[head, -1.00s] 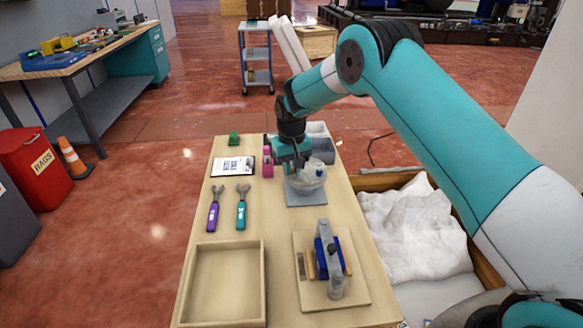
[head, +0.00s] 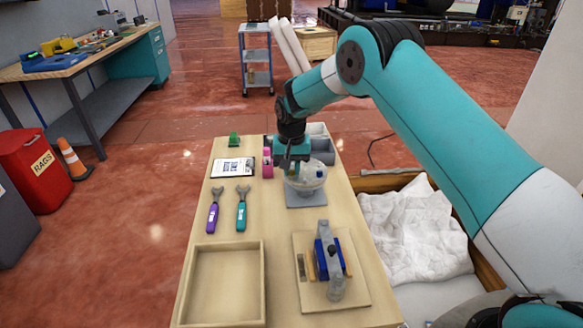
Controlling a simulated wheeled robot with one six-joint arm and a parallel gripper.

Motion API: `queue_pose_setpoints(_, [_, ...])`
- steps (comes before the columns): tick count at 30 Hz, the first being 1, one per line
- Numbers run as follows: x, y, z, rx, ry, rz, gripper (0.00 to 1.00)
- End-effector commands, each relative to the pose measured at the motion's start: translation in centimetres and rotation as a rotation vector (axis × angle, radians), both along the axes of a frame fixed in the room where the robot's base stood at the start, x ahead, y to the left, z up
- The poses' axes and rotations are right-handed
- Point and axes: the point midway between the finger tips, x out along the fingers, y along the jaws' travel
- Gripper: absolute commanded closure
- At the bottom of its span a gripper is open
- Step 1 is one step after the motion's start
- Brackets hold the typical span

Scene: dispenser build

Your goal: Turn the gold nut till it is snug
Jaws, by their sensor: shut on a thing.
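A clear, rounded dispenser body (head: 305,183) stands on a square grey base plate (head: 306,199) near the far end of the wooden table. My gripper (head: 292,168) points down at the upper left of the clear body, its fingers close together at its top. The gold nut cannot be made out in the head view; the fingers and the gripper's body cover the spot where they close. A small blue part shows at the right of the clear body's top.
A purple wrench (head: 213,210) and a teal wrench (head: 242,208) lie on the left of the table (head: 272,225). An empty wooden tray (head: 262,285) and a board with a blue clamp (head: 328,258) are nearer. A clipboard (head: 233,167), pink items and grey bins (head: 322,148) surround the gripper.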

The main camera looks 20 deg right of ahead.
Motion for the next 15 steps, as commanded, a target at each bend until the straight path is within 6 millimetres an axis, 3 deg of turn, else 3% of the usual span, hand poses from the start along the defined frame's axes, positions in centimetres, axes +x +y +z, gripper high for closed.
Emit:
queue_pose_setpoints(3, [0.07, 0.02, 0.12, 0.0, -0.002, 0.001, 1.0])
queue_pose_setpoints(4, [0.07, 0.02, 0.13, 0.0, -0.002, 0.001, 0.75])
queue_pose_setpoints(6, [0.07, 0.01, 0.12, 0.0, -0.002, 0.001, 0.59])
queue_pose_setpoints(15, [0.03, 0.01, 0.11, 0.001, -0.001, 0.001, 0.56])
